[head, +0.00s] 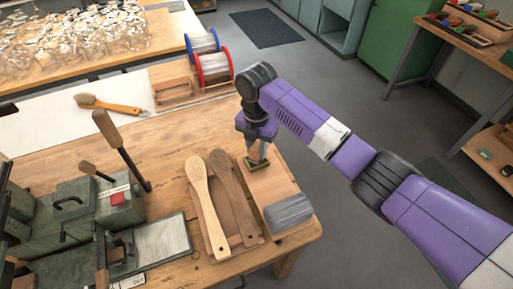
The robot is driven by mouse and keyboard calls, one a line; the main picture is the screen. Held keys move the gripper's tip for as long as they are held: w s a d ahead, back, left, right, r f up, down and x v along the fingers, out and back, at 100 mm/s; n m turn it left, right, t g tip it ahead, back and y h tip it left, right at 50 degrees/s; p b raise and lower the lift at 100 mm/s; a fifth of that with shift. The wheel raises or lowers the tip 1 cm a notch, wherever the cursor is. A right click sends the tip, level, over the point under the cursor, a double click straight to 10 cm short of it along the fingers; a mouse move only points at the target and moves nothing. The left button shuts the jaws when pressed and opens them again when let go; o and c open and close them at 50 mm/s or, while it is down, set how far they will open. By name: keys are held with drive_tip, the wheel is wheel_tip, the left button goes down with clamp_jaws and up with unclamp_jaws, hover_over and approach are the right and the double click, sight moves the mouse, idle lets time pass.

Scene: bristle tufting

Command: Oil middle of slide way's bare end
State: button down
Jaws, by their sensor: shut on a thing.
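My gripper (257,152) is at the right end of the wooden bench, pointing down and shut on a small dark green and tan thing (252,165). Its fingers partly hide that thing, so I cannot tell what it is or whether it touches the wooden block below. A green machine (70,225) with levers and a red button stands at the bench's left. A flat grey metal plate (162,243) lies bare at the machine's right side; it looks like the slide way's end. My gripper is well to the right of and behind this plate.
Two wooden brush bodies (203,205) lie between the plate and my gripper. A grey bundle (288,212) lies at the bench's right corner. A brush (108,105), a wooden box (172,84) and wire spools (213,66) are at the back.

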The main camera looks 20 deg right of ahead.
sight(257, 145)
drive_tip(key=shift+f, duration=0.5)
idle(1.5)
drive_tip(key=shift+r+p, duration=3.1)
drive_tip(key=shift+r, duration=0.5)
